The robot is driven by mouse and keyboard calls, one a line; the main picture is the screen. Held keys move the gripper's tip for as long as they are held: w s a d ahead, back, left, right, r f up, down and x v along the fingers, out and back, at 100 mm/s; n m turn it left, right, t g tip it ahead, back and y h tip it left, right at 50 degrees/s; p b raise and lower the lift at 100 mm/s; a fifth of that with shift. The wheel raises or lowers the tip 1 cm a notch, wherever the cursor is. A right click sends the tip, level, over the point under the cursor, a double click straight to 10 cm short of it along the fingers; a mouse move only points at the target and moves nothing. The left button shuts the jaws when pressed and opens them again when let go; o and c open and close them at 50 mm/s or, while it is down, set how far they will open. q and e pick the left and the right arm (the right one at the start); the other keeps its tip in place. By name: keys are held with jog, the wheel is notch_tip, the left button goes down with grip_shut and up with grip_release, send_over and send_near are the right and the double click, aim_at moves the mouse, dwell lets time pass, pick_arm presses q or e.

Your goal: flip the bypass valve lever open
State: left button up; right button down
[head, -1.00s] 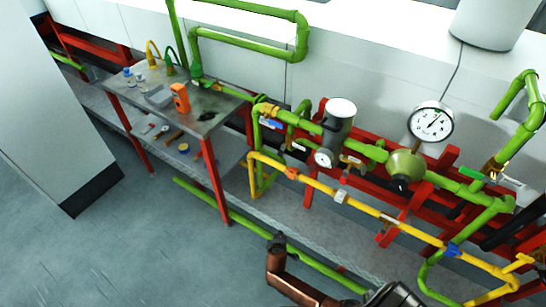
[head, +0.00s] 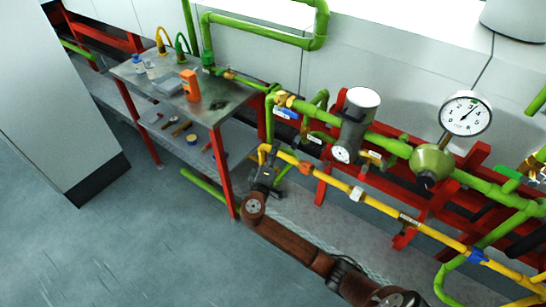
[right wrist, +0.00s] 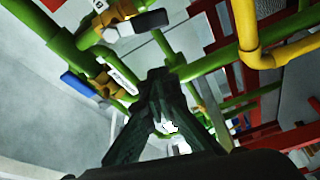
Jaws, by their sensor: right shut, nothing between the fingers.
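A blue valve lever (head: 287,113) sits on the green pipework beside a brass valve (head: 284,99). In the right wrist view the blue lever (right wrist: 80,85) is at the left, and a dark lever (right wrist: 150,22) sits on a brass fitting (right wrist: 114,14) above. I cannot tell which is the bypass lever, as the labels are too small to read. My right gripper (head: 266,172) is shut and empty, below the blue lever and by the yellow pipe's bend. Its fingers (right wrist: 160,78) also show in the right wrist view, near a white tag. My left gripper is out of view.
A yellow pipe (head: 330,183) runs along the front of the green pipes. A dial gauge (head: 465,116) and a grey cylinder (head: 357,118) stand on the right. A metal table (head: 213,112) with an orange device (head: 190,86) is to the left. The floor at lower left is clear.

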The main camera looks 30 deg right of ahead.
aim_at(296, 143)
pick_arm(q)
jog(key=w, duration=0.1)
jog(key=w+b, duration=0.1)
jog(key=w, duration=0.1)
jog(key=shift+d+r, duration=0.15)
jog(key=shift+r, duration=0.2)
pick_arm(e)
jog(key=d, duration=0.3)
jog(key=s+d, duration=0.1)
jog(key=shift+d+f, duration=0.2)
jog(key=shift+f, duration=0.2)
pick_arm(q)
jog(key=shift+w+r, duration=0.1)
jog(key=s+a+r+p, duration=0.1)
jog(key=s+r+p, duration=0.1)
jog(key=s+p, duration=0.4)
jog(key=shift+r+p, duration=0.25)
jog(key=shift+p, duration=0.05)
pick_arm(e)
jog(key=n, duration=0.2)
jog(key=s+n+y, duration=0.1)
jog(key=shift+s+d+f, duration=0.1)
jog(key=shift+d+f, duration=0.2)
jog(key=shift+f, duration=0.1)
